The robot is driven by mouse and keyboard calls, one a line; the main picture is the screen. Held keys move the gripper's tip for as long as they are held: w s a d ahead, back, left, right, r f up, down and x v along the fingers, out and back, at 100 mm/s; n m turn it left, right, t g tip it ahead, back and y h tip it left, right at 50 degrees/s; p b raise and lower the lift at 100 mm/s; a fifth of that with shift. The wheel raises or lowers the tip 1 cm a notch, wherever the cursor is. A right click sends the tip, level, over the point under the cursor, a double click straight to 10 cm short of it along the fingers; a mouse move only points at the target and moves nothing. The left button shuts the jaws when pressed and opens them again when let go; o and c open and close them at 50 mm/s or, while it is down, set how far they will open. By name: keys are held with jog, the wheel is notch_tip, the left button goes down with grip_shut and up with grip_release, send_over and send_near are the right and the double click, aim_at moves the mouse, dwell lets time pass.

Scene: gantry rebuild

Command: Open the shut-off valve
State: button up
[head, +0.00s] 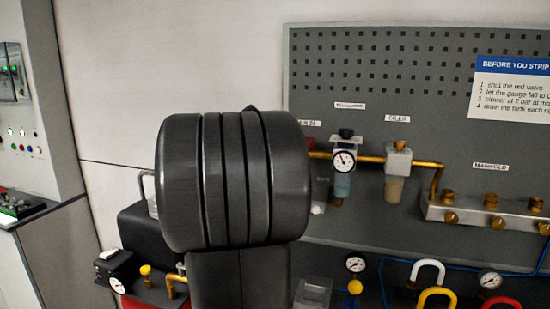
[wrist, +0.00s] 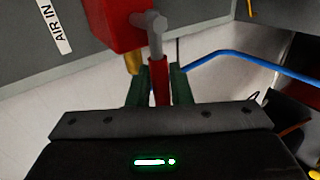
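In the wrist view, the shut-off valve (wrist: 112,22) has a red body at the top, with a grey stem on its right. Its red lever (wrist: 160,82) hangs down from the stem, between the two green fingers of my gripper (wrist: 161,84). The fingers sit close against both sides of the lever with no clear gap, so my gripper looks shut on it. A brass fitting (wrist: 133,62) shows below the valve body.
An "AIR IN" label (wrist: 57,25) is beside the valve; a blue hose (wrist: 225,56) runs right. In the head view, a pegboard panel (head: 400,80) carries a gauge (head: 344,160), brass piping and a manifold (head: 485,212). A red unit (head: 150,296) stands lower left.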

jog(key=shift+o, duration=1.1)
jog(key=v, duration=1.4)
jog(key=shift+b, duration=0.45)
jog(key=shift+w+d+f, duration=0.1)
jog(key=shift+w+f, duration=0.05)
jog(key=shift+w, duration=0.05)
jog(key=p+x, duration=0.1)
jog(key=x, duration=1.2)
jog(key=shift+w+d+f, duration=0.1)
jog(key=shift+w+f, duration=0.1)
jog(key=shift+w, duration=0.05)
